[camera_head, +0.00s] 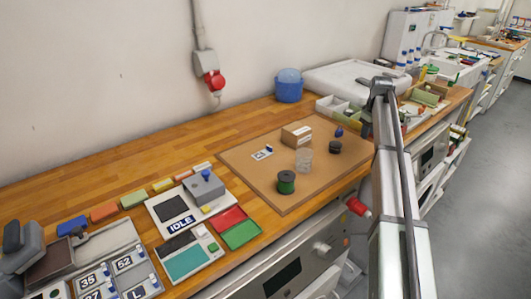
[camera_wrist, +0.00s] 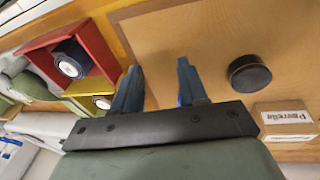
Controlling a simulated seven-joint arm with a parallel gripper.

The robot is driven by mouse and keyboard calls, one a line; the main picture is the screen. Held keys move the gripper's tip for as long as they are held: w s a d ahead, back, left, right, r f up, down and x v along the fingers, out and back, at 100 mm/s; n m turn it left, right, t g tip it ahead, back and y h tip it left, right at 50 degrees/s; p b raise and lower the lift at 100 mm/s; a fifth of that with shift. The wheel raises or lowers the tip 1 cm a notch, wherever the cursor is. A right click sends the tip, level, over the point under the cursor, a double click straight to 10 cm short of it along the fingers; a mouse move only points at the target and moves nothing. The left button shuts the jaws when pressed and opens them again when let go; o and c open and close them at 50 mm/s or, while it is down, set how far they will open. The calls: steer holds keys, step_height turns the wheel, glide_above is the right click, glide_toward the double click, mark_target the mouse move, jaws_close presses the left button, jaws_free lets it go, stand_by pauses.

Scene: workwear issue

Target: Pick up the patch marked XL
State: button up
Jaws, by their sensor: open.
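Several small patches with white labels lie on a grey tray (camera_head: 107,257) at the lower left of the head view. I read a patch marked 52 (camera_head: 124,263), a patch marked 35 (camera_head: 88,281) and a patch marked L (camera_head: 138,293); another, cut by the frame edge, seems to read 27. I cannot make out an XL mark in either view. My gripper (camera_wrist: 159,88) is open in the wrist view, its two blue fingers apart with only brown board behind the gap. I cannot make out my gripper in the head view.
A red bin (camera_wrist: 97,36) is left of my fingers.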

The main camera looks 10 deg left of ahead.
steer(key=s+a+r+n+g, duration=0.1)
steer(key=s+a+r, duration=0.25)
steer(key=a, duration=1.55)
steer(key=s+a+r+g, duration=0.2)
steer(key=a+r, duration=0.3)
steer(key=a, duration=1.4)
glide_above(269, 146)
steer(key=w, duration=0.1)
steer(key=shift+y, duration=0.3)
step_height(269, 146, down, 9)
steer(key=shift+r, duration=0.1)
steer(key=f, duration=0.2)
steer(key=s+f, duration=0.1)
steer(key=f, duration=0.1)
steer(key=shift+f, duration=0.55)
jaws_close()
